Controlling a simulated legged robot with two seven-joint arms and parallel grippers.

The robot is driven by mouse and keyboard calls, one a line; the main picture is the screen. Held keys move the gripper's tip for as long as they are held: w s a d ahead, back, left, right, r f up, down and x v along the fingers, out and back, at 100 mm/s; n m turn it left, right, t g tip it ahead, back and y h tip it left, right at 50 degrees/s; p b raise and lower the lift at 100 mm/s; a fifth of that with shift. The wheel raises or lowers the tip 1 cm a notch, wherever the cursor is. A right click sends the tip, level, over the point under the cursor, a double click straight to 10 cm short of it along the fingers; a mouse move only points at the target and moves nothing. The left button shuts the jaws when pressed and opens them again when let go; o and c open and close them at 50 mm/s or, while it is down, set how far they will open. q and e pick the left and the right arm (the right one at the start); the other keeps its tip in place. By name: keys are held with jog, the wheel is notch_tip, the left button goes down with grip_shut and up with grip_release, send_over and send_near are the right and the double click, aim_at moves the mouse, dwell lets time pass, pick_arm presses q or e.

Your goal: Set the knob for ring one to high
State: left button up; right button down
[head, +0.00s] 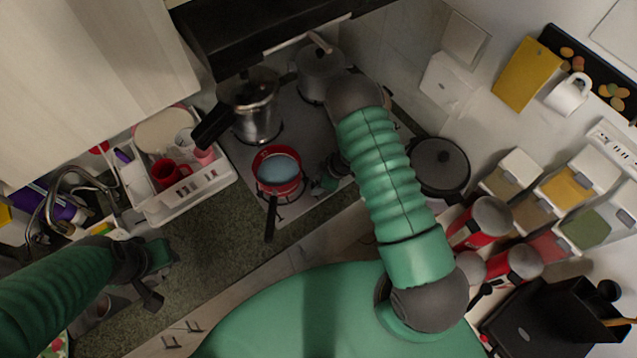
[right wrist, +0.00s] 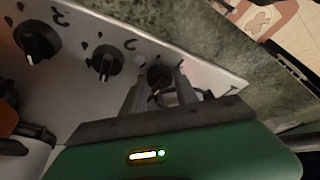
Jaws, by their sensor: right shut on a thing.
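The stove (head: 238,155) has a light panel (right wrist: 75,80) with black knobs, seen closely in the right wrist view. My right gripper (head: 333,176) is at the stove's front right in the head view. In the right wrist view its two fingers (right wrist: 160,92) are shut on the rightmost visible knob (right wrist: 160,76). The fingers partly hide that knob, and its setting is unclear. Two free knobs, the middle knob (right wrist: 104,62) and the left knob (right wrist: 38,42), show to its left. Their ring numbers cannot be read. My left gripper (head: 150,275) is over the counter, away from the stove.
A red pan (head: 277,172) with its handle toward the front sits on the stove. A steel pot (head: 255,112) and another pot (head: 318,72) stand behind it. A lidded black pan (head: 440,167) is to the right. A white dish rack (head: 190,205) is to the left.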

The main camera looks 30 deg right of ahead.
jog(key=shift+w+m+t+b, duration=0.1)
jog(key=shift+m+t+b, duration=0.4)
jog(key=shift+m, duration=0.7)
jog(key=m+h+b, duration=0.1)
jog(key=m+b, duration=0.1)
jog(key=shift+f+m, duration=0.1)
jog(key=shift+m, duration=0.2)
jog(key=shift+a+m+h+b, duration=0.15)
jog(key=shift+m+h+b, duration=0.45)
jog(key=shift+m+b, duration=0.3)
jog(key=shift+m+t+h+b, duration=0.3)
jog(key=shift+m+b, duration=0.15)
jog(key=shift+m, duration=0.55)
jog(key=shift+r, duration=0.2)
jog(key=c, duration=0.9)
grip_release()
jog(key=shift+c, duration=0.2)
jog(key=shift+s, duration=0.2)
